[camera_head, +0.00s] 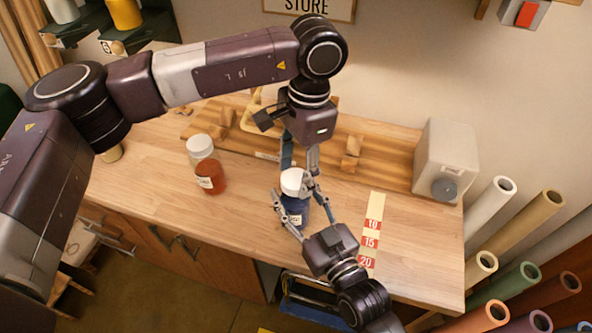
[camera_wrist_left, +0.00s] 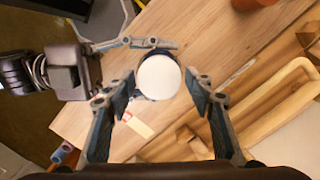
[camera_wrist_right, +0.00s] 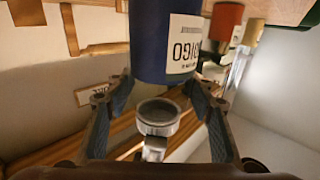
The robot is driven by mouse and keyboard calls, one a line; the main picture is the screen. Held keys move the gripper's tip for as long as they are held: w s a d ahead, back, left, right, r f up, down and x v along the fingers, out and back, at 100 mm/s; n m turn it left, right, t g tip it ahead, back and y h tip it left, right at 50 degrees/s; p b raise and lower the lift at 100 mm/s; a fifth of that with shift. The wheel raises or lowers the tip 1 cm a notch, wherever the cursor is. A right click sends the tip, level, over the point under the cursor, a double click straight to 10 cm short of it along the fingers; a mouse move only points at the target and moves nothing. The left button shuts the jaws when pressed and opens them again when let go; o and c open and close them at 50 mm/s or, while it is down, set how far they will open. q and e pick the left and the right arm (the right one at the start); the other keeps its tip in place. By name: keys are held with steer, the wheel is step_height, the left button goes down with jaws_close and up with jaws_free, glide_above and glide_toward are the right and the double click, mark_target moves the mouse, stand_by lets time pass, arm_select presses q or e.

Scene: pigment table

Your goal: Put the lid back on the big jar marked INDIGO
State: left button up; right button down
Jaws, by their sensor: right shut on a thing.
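The big INDIGO jar (camera_head: 296,211) is dark blue with a pale label and stands near the table's front edge. My right gripper (camera_wrist_right: 160,95) is shut on it from the front; in the right wrist view the jar (camera_wrist_right: 165,40) and its label appear upside down. A round white lid (camera_head: 293,182) is at the jar's top; it also shows in the left wrist view (camera_wrist_left: 159,77), with a blue rim along one edge. I cannot tell whether it sits fully down. My left gripper (camera_wrist_left: 162,85) is open above, its fingers on either side of the lid.
A wooden rack (camera_head: 352,150) lies behind, with a grey-white box (camera_head: 446,160) at the back right. A numbered strip (camera_head: 372,230) lies right of the jar. Rolled tubes (camera_head: 490,205) stand beyond the table's right edge.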

arm_select(q)
steer(key=shift+o, duration=0.5)
steer(key=shift+r, duration=2.3)
steer(key=shift+n, duration=0.3)
steer(key=shift+c, duration=0.4)
